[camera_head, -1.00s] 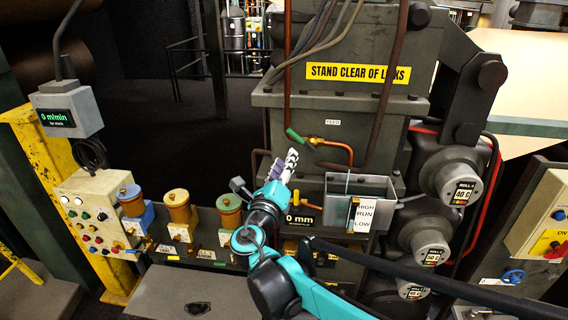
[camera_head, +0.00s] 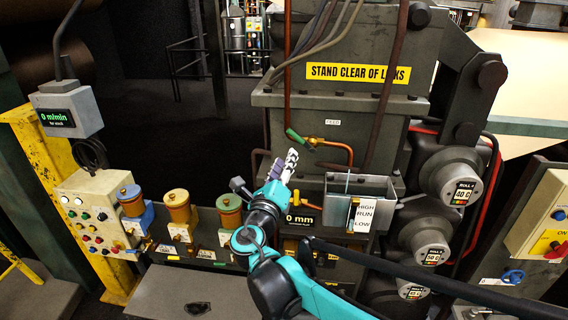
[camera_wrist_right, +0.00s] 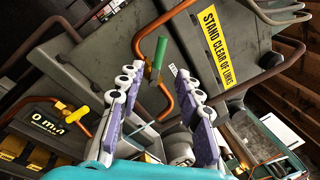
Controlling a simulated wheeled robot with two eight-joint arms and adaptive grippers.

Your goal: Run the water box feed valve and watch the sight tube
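The feed valve's green handle (camera_head: 294,135) sits on a copper pipe, left of and below the FEED label (camera_head: 333,122). It also shows in the right wrist view (camera_wrist_right: 159,53), ahead of and between my fingertips. My right gripper (camera_head: 284,162) is just below the handle in the head view. In the wrist view its two fingers (camera_wrist_right: 158,88) are apart, with nothing between them. The water box (camera_head: 338,186) is a grey open-topped tray right of the gripper. The sight tube (camera_head: 352,215) stands at its front beside a HIGH/RUN/LOW plate; its level is too small to read. My left gripper is not in view.
A display reading 0 mm (camera_head: 300,219) sits just behind my right forearm. Copper pipe (camera_head: 340,146) runs from the valve to the box. Rolls (camera_head: 455,182) stand at the right. Coloured pots (camera_head: 180,208) and a button panel (camera_head: 92,220) are at the left.

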